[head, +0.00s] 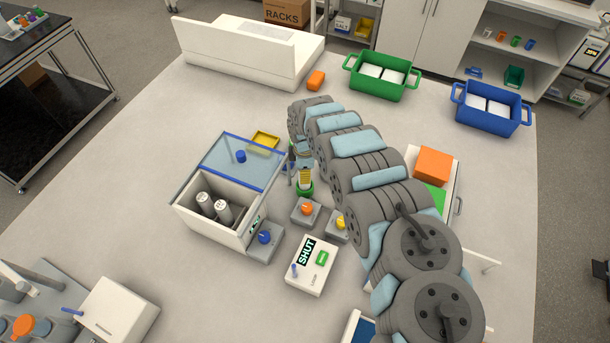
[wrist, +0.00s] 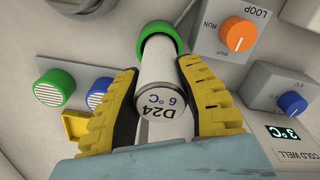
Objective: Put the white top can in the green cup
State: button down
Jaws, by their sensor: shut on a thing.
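My gripper (wrist: 165,95) is shut on a white can (wrist: 166,75) whose near end reads D24, 6 °C. In the wrist view the can's far end lies within the outline of the green cup (wrist: 177,32). I cannot tell how deep it sits there. In the head view my gripper (head: 305,175) is right above the green cup (head: 304,189), and its yellow fingers hide the can.
An open white cold box (head: 190,222) to the left holds two cans (head: 213,208); its glass lid (head: 222,160) is slid back. Close by are an orange-knob box (head: 306,209), a yellow-knob box (head: 340,224), a blue knob (head: 264,237) and a SHUT panel (head: 318,272).

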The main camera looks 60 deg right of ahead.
jog(key=shift+f, duration=0.85)
jog(key=shift+f, duration=0.2)
jog(key=c, duration=0.7)
grip_release()
jog(key=shift+r, duration=0.2)
jog(key=shift+d+r, duration=0.1)
jog(key=shift+r, duration=1.15)
jog(key=shift+r+b, duration=0.75)
jog(key=shift+r, duration=3.95)
